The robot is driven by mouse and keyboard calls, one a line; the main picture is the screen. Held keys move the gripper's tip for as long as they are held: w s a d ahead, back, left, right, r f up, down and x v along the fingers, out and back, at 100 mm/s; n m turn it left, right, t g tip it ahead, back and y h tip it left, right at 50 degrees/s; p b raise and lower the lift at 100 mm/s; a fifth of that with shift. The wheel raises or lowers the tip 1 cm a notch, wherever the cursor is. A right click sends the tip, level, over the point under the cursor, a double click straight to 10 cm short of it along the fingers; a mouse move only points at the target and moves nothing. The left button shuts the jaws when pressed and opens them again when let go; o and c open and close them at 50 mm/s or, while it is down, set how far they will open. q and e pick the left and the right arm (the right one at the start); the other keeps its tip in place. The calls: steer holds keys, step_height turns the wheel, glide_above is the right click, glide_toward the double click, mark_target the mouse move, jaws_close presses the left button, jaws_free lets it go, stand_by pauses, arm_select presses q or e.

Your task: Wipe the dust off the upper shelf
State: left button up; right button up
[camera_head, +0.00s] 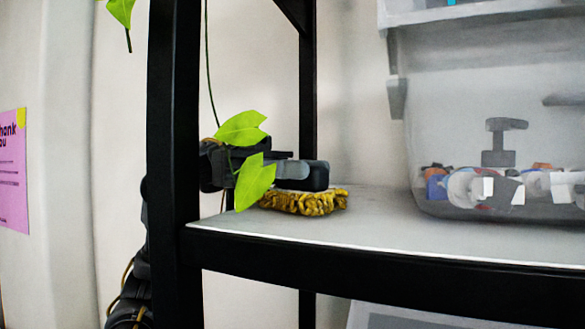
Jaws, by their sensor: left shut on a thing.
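A grey shelf board (370,232) with a black front edge runs from the middle to the right. My left gripper (318,176) reaches in from the left behind the black post. The pad appears to touch the board. Green leaves partly hide my gripper and the pad's left end. I cannot make out any dust on the board. My right gripper is not in view.
A black post (173,120) stands in front of my left arm. A clear bin (480,207) with mixed small items sits on the shelf at the right. Green leaves (243,128) hang on a thin vine. The board between pad and bin is clear.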

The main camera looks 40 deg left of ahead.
arm_select(q)
steer(key=shift+s+d+f, duration=0.15)
steer(key=shift+s+d, duration=0.05)
steer(key=shift+s, duration=0.25)
step_height(320, 180, up, 4)
steer(key=p, duration=0.3)
steer(key=shift+p, duration=0.3)
